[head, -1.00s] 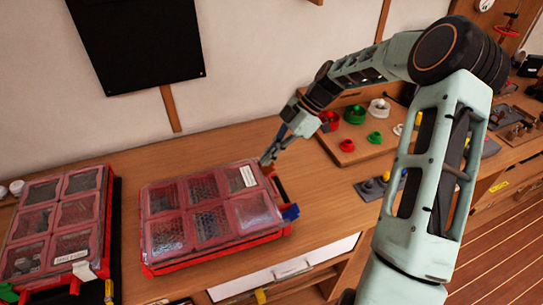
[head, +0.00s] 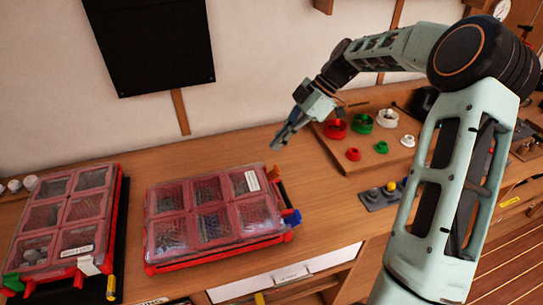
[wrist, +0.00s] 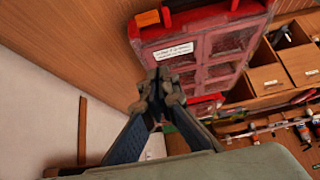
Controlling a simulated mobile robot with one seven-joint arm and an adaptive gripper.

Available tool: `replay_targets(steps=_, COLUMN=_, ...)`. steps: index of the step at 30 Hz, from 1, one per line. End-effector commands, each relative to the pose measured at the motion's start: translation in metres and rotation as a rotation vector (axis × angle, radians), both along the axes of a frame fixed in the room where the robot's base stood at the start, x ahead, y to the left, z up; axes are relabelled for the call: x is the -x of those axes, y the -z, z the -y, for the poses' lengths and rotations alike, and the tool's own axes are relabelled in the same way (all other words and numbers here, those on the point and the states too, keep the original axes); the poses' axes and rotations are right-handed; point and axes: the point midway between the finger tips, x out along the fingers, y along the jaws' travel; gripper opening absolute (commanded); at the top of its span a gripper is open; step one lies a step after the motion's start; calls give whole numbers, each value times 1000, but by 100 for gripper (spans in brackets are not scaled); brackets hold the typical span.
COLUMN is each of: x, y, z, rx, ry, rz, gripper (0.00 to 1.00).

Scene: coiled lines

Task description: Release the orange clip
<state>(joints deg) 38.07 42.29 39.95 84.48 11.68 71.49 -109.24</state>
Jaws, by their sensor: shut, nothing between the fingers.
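The red case with clear lid windows (head: 152,255) lies closed on the bench in the head view; it also shows in the wrist view (wrist: 190,30). The orange clip (head: 280,201) is at its right edge, beside a blue clip (head: 292,217). My gripper (head: 279,146) is shut and empty, above the bench behind the case's right end, apart from the clip. Its fingertips meet in the wrist view (wrist: 157,86).
A second red case (head: 117,205) with green, white and yellow clips stands at the left. A wooden board (head: 345,165) with red, green and white round parts lies to the right. A drawer (head: 290,272) is below the bench front.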

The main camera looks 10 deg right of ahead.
Motion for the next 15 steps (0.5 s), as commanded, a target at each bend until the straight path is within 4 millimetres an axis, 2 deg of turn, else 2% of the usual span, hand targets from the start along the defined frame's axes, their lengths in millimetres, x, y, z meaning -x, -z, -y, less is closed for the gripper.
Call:
replay_targets(steps=6, x=-5, y=-25, z=22, rx=0, ry=0, rz=1, gripper=0)
replay_targets(steps=15, x=-5, y=-33, z=28, rx=0, ry=-1, rz=-1, gripper=0)
